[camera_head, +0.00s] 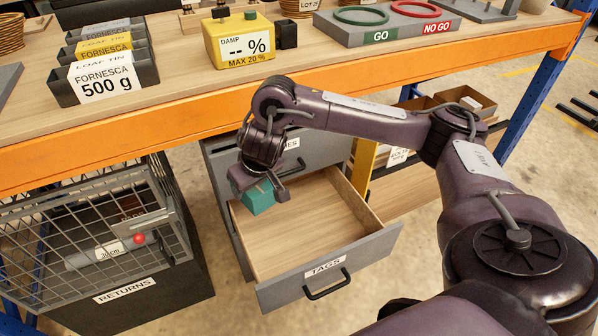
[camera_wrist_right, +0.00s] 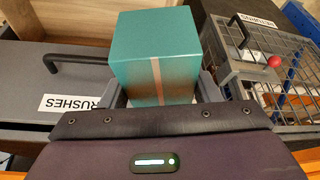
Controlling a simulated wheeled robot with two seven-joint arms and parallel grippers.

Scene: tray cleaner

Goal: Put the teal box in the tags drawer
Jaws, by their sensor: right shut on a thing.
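The teal box (camera_head: 259,197) is in my right gripper (camera_head: 264,188), which is shut on it. The box is over the back left part of the open tags drawer (camera_head: 311,223); I cannot tell whether it touches the drawer floor. In the right wrist view the teal box (camera_wrist_right: 156,62), with a pale stripe, sits between the fingers of my right gripper (camera_wrist_right: 158,92). The tags drawer is pulled out, bears a TAGS label on its front, and looks otherwise empty. My left gripper is not in view.
Above the drawers runs an orange-edged bench top (camera_head: 176,127) with loaf tins (camera_head: 104,72), a yellow damp meter (camera_head: 240,42) and a go/no-go gauge (camera_head: 385,25). A wire returns cage (camera_head: 85,225) stands left of the drawers. The closed brushes drawer (camera_wrist_right: 50,95) shows in the wrist view.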

